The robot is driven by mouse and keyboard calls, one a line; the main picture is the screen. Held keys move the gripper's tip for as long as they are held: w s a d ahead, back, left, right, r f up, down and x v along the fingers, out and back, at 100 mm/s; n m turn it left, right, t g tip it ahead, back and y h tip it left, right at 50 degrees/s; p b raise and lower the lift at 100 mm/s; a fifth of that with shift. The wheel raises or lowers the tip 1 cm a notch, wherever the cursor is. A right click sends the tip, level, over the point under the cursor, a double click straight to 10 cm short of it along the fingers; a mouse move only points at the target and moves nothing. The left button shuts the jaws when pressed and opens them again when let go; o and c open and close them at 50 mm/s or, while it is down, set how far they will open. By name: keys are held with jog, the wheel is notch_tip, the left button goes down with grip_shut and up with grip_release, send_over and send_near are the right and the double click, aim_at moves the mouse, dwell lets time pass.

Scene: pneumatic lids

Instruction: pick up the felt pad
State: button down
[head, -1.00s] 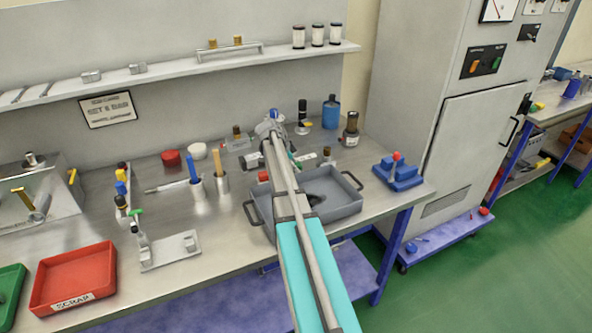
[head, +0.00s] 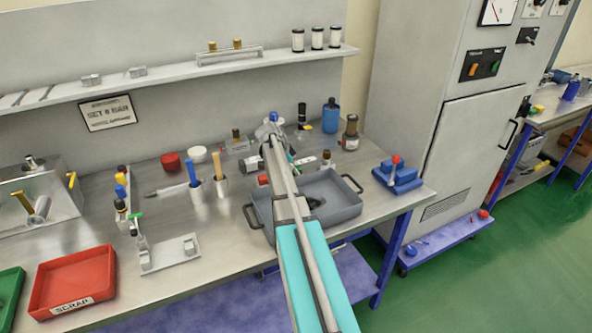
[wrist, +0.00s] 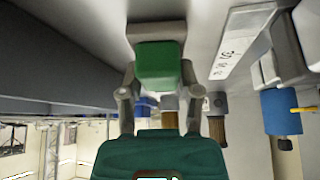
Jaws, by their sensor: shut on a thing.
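In the wrist view, a small green block (wrist: 158,66), which looks like the felt pad, sits between the fingertips of my gripper (wrist: 157,82). The grey fingers are closed on its two sides. A pale grey piece (wrist: 155,30) shows just beyond the block; I cannot tell whether the two are joined. In the head view my arm reaches over the grey tray (head: 345,212) to the back of the bench. My gripper there is mostly hidden behind the arm, and the pad cannot be made out.
A blue bottle (head: 330,116) and a dark-topped jar (head: 350,135) stand to the right at the back. A blue stepped block (head: 403,176) is at the right end. A red scrap tray (head: 72,281) lies front left. Cups with tools (head: 220,188) stand left of the arm.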

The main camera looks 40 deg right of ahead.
jog(key=shift+r+p, duration=1.3)
jog(key=shift+r, duration=0.05)
jog(key=s+a+r+p, duration=0.7)
jog(key=a+r+p, duration=0.3)
jog(key=a, duration=0.2)
jog(key=shift+a+r, duration=0.1)
jog(key=c, duration=0.9)
grip_release()
jog(key=c, duration=0.4)
jog(key=shift+f+b, duration=0.3)
jog(key=shift+f, duration=0.1)
jog(key=shift+w, duration=0.1)
